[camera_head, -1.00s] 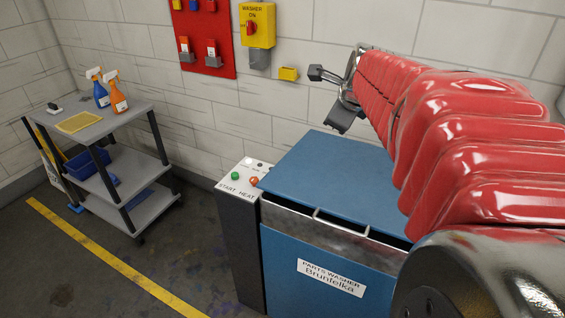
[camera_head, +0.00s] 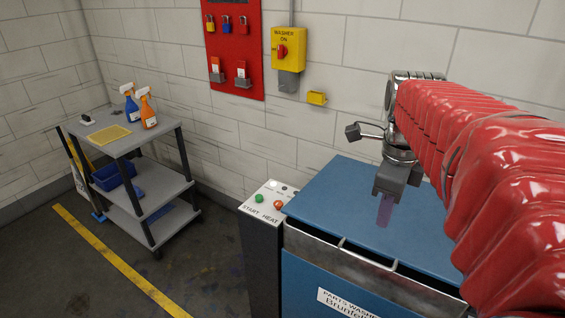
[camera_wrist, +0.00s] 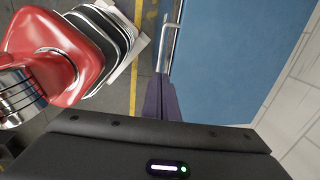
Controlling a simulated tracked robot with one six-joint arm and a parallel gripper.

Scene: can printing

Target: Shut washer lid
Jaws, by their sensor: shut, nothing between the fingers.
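The parts washer's blue lid (camera_head: 350,205) lies low over its blue tub, and a dark gap shows under its front edge, above the metal rim. A metal bar handle (camera_head: 368,254) runs along the front; it also shows in the wrist view (camera_wrist: 171,42). My gripper (camera_head: 384,222) points down over the lid with its purple fingers shut and empty. In the wrist view the fingers (camera_wrist: 160,98) sit beside the lid's edge, close to the handle end. I cannot tell whether they touch the lid.
A control post (camera_head: 266,205) with START and HEAT buttons stands left of the washer. A yellow washer switch (camera_head: 289,48) and red lock board (camera_head: 233,45) hang on the wall. A grey cart (camera_head: 130,175) stands at left. Floor between is clear.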

